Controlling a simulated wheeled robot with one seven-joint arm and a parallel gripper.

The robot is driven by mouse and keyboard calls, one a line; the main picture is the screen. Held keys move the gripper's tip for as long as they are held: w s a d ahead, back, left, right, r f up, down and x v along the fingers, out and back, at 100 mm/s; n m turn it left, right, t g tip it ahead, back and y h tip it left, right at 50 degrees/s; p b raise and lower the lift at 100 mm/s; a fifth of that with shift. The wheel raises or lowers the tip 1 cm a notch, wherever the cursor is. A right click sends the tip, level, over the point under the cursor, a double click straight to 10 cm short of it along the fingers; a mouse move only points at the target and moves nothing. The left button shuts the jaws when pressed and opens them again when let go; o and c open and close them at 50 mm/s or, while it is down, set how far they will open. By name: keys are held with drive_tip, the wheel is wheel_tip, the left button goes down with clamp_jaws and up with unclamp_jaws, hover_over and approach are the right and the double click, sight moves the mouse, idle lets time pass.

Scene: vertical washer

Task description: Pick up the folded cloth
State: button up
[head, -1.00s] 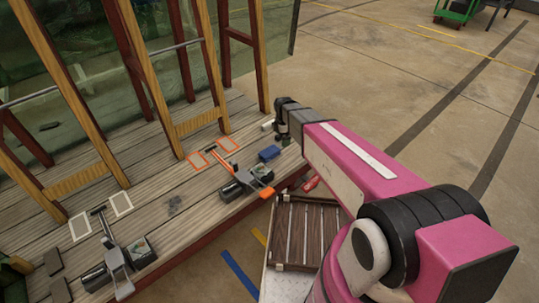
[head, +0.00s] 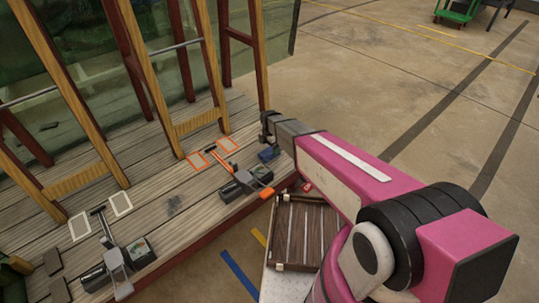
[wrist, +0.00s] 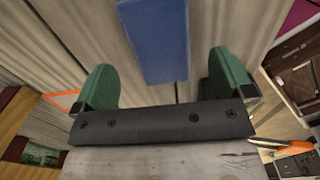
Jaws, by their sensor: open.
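The folded cloth (head: 268,154) is a small blue rectangle lying on the grey wooden deck near its front edge, partly hidden by my gripper in the head view. In the wrist view the cloth (wrist: 153,38) is a long blue flat shape in the upper middle. My gripper (wrist: 162,66) is open there, with a green-padded finger on each side. The near end of the cloth shows between the fingers, with a gap to each. In the head view my gripper (head: 266,127) is just above and behind the cloth; its height over the deck is hard to tell.
A squeegee-like tool with an orange end (head: 262,174) lies left of the cloth. Orange-framed pads (head: 197,160) lie behind it. A grey tool (head: 114,258) lies at the lower left. Wooden frames (head: 200,60) stand behind. A brown slatted crate (head: 300,232) is below the deck edge.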

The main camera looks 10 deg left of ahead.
sight(269, 151)
wheel_tip(269, 151, down, 4)
drive_tip(key=shift+s+d+f, duration=0.1)
drive_tip(key=shift+f, duration=0.05)
drive_tip(key=c, duration=1)
wheel_tip(269, 151, up, 4)
drive_tip(key=shift+r, duration=0.2)
drive_tip(key=s+a+r, duration=0.1)
drive_tip(key=a+r, duration=0.1)
drive_tip(key=a, duration=0.1)
drive_tip(key=s+a+r, duration=0.2)
drive_tip(key=a, duration=0.2)
drive_tip(key=s+a+r, duration=0.1)
drive_tip(key=a+r, duration=0.1)
drive_tip(key=a, duration=0.1)
drive_tip(key=shift+s+a+r, duration=0.3)
drive_tip(key=shift+s+r, duration=0.05)
drive_tip(key=shift+s, duration=0.05)
